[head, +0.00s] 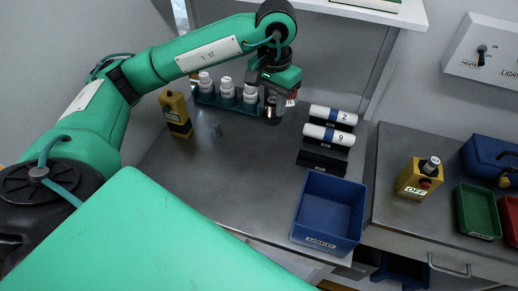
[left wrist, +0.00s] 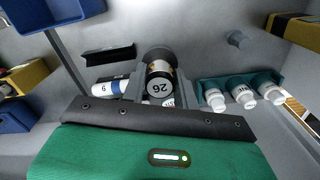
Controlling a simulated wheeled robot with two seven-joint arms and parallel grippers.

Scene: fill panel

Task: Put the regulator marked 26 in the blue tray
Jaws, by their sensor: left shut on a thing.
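My left gripper (head: 271,101) is at the back of the grey bench, between the teal bottle rack and the white rolls. In the left wrist view it is shut on the regulator marked 26 (left wrist: 159,84), a dark cylinder with a white number label and a tan band. In the head view the gripper mostly hides it, and I cannot tell whether it touches the bench. The blue tray (head: 326,241), with a white label on its front, stands at the bench's front right and looks empty. It also shows in the left wrist view (left wrist: 42,14). My right gripper is not in view.
White rolls marked 2 (head: 332,117) and 9 (head: 327,135) lie in black holders between gripper and tray. A teal rack (head: 207,98) holds white bottles. A yellow meter (head: 175,114) and small grey knob (head: 216,130) stand left. The bench's middle is clear.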

